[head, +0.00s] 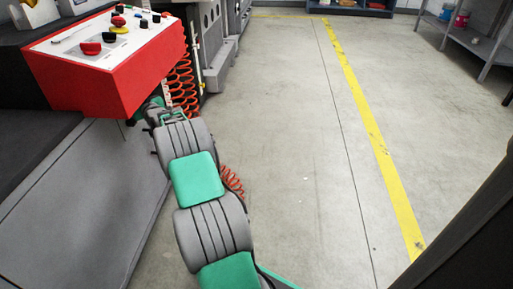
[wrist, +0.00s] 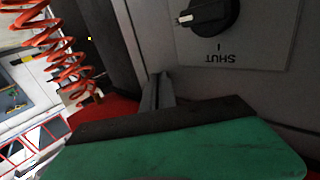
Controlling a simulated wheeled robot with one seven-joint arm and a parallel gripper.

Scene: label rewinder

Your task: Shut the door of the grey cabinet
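A grey panel (wrist: 270,25), apparently part of the grey cabinet, fills the upper right of the wrist view. It carries a black rotary knob (wrist: 210,15) above the upside-down word SHUT. In the head view a grey machine side (head: 85,215) stands at lower left; I cannot tell whether it is the same cabinet, nor how far its door is open. My gripper (head: 150,112) is low beside the red control box, partly hidden by it and my arm. Its green and black body shows close up in the wrist view (wrist: 190,145). Its fingertips are not clear, and I see nothing held.
A red control box (head: 105,75) with buttons overhangs my gripper. Orange coiled hoses (head: 183,85) hang just right of it, and close by in the wrist view (wrist: 65,60). Clear floor (head: 290,130) with a yellow line (head: 365,115) lies to the right. A shelf (head: 470,40) stands far right.

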